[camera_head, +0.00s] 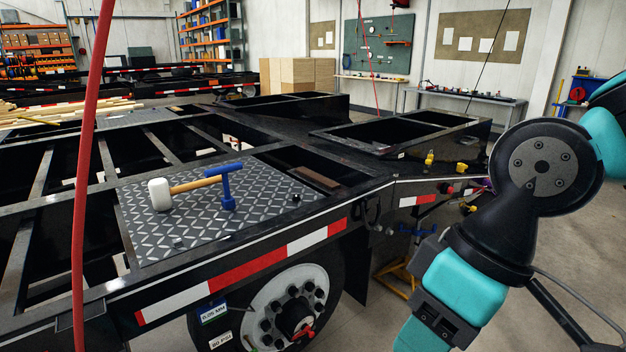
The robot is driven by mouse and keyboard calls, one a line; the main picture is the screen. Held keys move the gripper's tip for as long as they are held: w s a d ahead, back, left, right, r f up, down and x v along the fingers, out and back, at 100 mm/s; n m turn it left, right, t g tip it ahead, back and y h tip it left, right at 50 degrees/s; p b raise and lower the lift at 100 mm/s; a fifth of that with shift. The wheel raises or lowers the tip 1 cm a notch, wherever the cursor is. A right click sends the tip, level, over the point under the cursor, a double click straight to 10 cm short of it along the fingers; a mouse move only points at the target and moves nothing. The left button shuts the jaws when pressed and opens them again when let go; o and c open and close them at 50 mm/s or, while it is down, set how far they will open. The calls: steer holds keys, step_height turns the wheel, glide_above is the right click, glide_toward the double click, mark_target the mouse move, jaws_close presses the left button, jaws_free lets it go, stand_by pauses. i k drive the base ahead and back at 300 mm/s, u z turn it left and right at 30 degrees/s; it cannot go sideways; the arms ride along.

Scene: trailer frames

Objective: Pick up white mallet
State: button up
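A mallet with a white head (160,194) and a light wooden handle (194,184) lies on the dark diamond-plate panel (150,240) of the trailer frame. Its head is at the left and the handle points right. The handle's right end meets a blue tool (226,187) with an upright stem; whether they touch is hard to tell. My arm stands at the right side of the picture, well apart from the mallet. My gripper is outside the picture.
The black trailer frame (330,238) has open bays left of and behind the plate. A red hose (86,170) hangs in front at the left. A raised box section (400,135) with yellow fittings (429,161) stands right of the plate. A wheel (290,310) is below.

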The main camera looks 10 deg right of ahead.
mark_target(160, 193)
steer(key=z, duration=0.35)
steer(key=i, duration=1.45)
steer(key=u, duration=0.9)
steer(key=i, duration=0.8)
steer(key=u, duration=0.8)
